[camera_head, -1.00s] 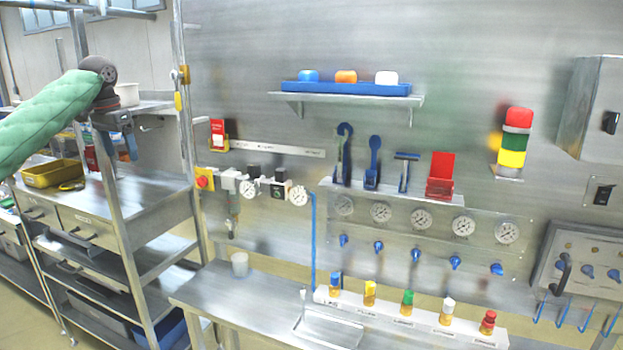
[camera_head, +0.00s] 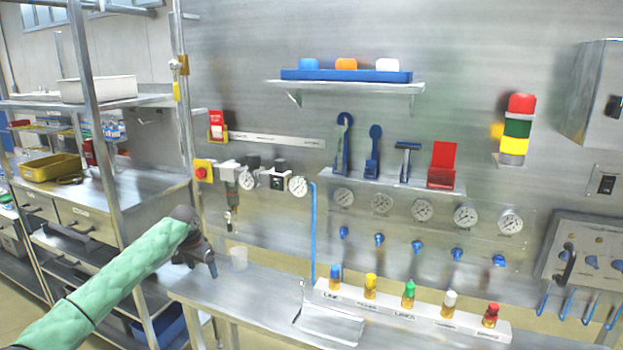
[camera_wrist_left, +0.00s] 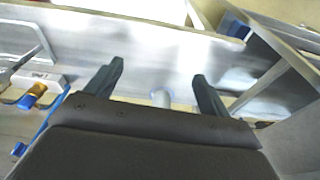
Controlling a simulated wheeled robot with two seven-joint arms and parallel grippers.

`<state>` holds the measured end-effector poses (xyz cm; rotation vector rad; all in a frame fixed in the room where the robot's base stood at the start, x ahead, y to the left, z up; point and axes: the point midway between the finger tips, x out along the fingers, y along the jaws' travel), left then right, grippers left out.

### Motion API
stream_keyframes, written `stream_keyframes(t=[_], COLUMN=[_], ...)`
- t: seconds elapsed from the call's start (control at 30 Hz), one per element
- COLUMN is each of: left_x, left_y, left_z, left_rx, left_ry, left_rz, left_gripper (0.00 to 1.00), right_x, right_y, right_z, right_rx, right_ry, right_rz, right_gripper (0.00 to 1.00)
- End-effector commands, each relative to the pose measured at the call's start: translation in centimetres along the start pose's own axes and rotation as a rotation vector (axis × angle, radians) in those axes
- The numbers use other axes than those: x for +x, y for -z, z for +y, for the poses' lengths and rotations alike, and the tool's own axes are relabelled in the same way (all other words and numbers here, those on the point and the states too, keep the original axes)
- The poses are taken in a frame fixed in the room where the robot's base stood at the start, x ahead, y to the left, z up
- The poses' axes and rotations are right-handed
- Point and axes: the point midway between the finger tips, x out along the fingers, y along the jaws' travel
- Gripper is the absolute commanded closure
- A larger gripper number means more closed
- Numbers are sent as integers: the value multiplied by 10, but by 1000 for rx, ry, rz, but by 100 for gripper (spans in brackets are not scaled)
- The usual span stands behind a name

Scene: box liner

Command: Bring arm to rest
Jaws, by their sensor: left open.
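My left arm, in a green sleeve, comes in from the lower left in the head view. My right gripper is in neither view.
A shelf rack (camera_head: 150,190) stands left, holding a yellow bin (camera_head: 50,168). Gauges, blue valves and a wall shelf (camera_head: 350,88) line the panel.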

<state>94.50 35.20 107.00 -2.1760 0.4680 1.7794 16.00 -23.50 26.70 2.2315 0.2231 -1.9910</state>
Motion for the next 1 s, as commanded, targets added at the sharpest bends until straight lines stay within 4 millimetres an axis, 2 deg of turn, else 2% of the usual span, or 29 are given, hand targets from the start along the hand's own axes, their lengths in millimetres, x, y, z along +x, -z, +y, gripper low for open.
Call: stream_keyframes(t=[0.03,0.1,0.27,0.4,0.57,0.77,1.0], left_x=[30,63,135,196,262,338,419], left_y=[-8,-16,-40,-66,-102,-155,-231], left_z=[12,24,55,83,115,158,211], left_rx=[-1,-2,-11,-21,-38,-63,-100], left_ry=[-8,-12,-23,-32,-41,-50,-56], left_rz=[-1,6,20,31,41,50,54], left_gripper=[19,19,19,19,19,19,19], right_x=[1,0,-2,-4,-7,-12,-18], right_y=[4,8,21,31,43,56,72], right_z=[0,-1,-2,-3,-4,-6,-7], right_rx=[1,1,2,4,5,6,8], right_ry=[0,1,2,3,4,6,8], right_rz=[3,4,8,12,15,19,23], right_gripper=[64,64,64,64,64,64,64])
